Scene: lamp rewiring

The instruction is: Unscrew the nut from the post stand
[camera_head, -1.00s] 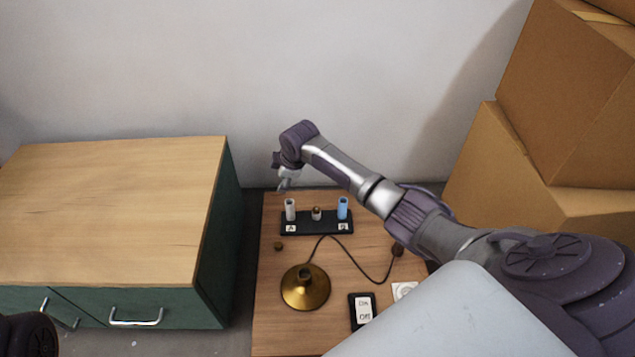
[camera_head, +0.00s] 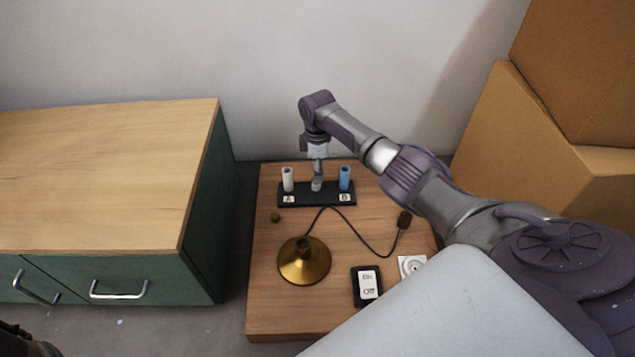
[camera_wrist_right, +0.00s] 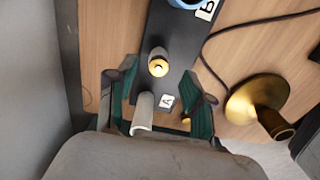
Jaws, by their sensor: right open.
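The black post stand (camera_head: 345,200) sits at the back of the low wooden table, with a white tube by label A, a blue tube by label B and a short grey middle post (camera_head: 316,184). In the right wrist view the middle post has a brass-coloured ring, seemingly the nut (camera_wrist_right: 158,67), on its top. My right gripper (camera_head: 318,167) points down just above the middle post. In the wrist view its open green-and-dark fingers (camera_wrist_right: 160,78) appear on either side of that post, with the white tube (camera_wrist_right: 143,112) nearer. Contact cannot be told.
A brass lamp base (camera_head: 304,262) stands on the wooden table (camera_head: 270,315), with a cable and plug (camera_head: 404,219) beside it. A small brown knob (camera_head: 275,216), an On/Off switch (camera_head: 366,286) and a white socket (camera_head: 411,266) lie around. A green cabinet (camera_head: 150,265) is left; cardboard boxes (camera_head: 515,150) are right.

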